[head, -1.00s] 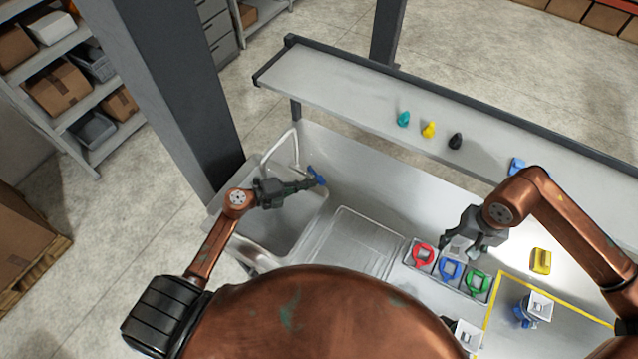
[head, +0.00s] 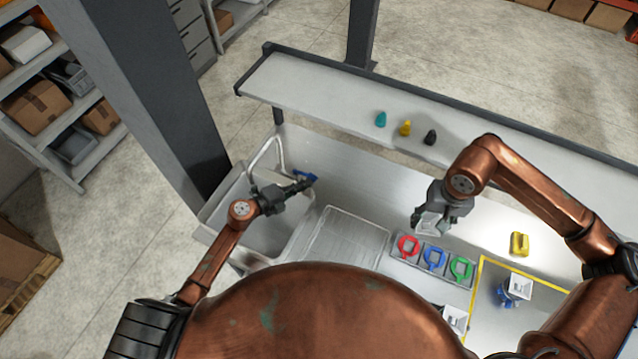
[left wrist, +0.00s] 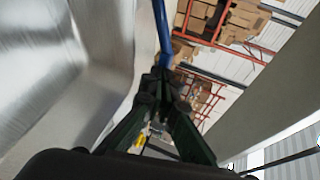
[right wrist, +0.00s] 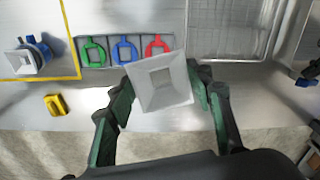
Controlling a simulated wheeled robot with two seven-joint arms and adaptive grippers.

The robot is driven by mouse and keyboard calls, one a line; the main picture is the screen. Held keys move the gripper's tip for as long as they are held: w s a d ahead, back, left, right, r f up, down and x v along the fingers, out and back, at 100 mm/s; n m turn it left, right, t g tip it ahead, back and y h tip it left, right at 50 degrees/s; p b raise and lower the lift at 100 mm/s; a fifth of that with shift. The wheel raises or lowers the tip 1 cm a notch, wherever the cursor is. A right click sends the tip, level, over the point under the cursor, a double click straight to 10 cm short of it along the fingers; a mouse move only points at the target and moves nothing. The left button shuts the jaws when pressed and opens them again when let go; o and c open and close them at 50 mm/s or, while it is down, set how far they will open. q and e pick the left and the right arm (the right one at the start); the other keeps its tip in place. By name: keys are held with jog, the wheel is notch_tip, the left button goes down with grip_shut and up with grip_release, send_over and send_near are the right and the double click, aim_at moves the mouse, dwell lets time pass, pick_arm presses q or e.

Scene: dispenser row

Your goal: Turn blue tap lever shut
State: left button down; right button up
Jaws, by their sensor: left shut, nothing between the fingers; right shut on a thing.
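The blue tap lever (head: 307,175) sits by the sink at the left of the counter. It also shows in the left wrist view (left wrist: 163,32) as a blue bar just beyond the fingertips. My left gripper (head: 308,184) is shut and empty, its tips against or very close to the lever; I cannot tell if they touch. The tap spout (head: 268,148) arches over the sink (head: 225,215) behind my left gripper. My right gripper (right wrist: 165,92) is shut on a white square funnel-like piece (right wrist: 162,84), held above the counter near the ring tray.
A tray (head: 395,252) holds red, blue and green rings. A yellow block (head: 519,244) and a white-topped blue dispenser (head: 516,288) stand to the right. Teal, yellow and black pieces stand on the rear shelf (head: 330,100). A ribbed drainer (head: 342,238) lies beside the sink.

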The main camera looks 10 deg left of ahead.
pick_arm(q)
jog(key=shift+w+d, duration=0.35)
jog(key=shift+d, duration=0.15)
jog(key=shift+w, duration=0.1)
dwell(0.3)
jog(key=s+a+r, duration=0.1)
jog(key=s, duration=0.5)
jog(key=s+a+r, duration=0.2)
jog(key=s, duration=0.5)
jog(key=shift+a, duration=0.25)
jog(key=shift+f, duration=0.1)
